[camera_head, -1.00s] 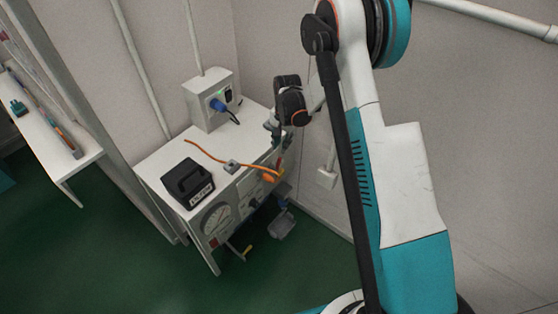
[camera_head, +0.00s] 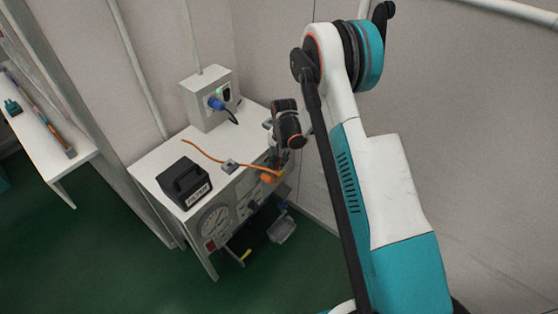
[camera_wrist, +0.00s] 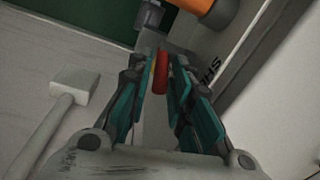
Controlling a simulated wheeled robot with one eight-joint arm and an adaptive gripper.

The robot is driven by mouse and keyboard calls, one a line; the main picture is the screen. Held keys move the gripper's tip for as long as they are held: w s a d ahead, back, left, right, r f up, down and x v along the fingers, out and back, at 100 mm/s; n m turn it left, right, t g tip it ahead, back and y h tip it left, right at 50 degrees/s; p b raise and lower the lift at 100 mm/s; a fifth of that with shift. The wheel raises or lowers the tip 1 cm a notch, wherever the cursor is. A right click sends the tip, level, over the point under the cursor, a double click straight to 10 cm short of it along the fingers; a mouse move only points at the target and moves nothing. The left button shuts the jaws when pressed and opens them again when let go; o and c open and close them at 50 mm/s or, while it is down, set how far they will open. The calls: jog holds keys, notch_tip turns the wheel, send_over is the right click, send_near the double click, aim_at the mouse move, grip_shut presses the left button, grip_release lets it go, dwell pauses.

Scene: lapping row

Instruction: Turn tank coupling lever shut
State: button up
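A red lever (camera_wrist: 161,72) stands between the fingertips of my gripper (camera_wrist: 163,85) in the wrist view. The teal fingers are apart, with a narrow gap left of the lever; the right finger looks close to it or touching. Letters reading "SHU" (camera_wrist: 208,70) are printed on the grey surface right of the lever. An orange part (camera_wrist: 210,8) lies just beyond it. In the head view my gripper (camera_head: 273,152) is at the bench's right front corner, above the orange coupling (camera_head: 269,177); the lever cannot be made out there.
The white bench (camera_head: 150,160) carries a black box (camera_head: 184,184), an orange hose (camera_head: 205,154) and a grey wall box (camera_head: 207,98) with a blue plug. A round gauge (camera_head: 214,222) is on its front. A grey container (camera_head: 282,230) is below. The green floor in front is clear.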

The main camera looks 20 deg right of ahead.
grip_shut()
jog(key=shift+s+a+r+t+h, duration=0.1)
jog(key=shift+s+a+t+h, duration=0.25)
jog(key=shift+a+t+h, duration=0.35)
jog(key=shift+s+a+t+h, duration=0.1)
jog(key=shift+s+t+h, duration=0.15)
jog(key=shift+t+h, duration=0.6)
jog(key=shift+g+h, duration=0.25)
jog(key=shift+o, duration=1.1)
grip_release()
jog(key=shift+r, duration=0.15)
jog(key=v, duration=1.1)
jog(key=shift+s+a+r, duration=0.15)
jog(key=shift+a+r, duration=0.05)
jog(key=shift+r, duration=0.15)
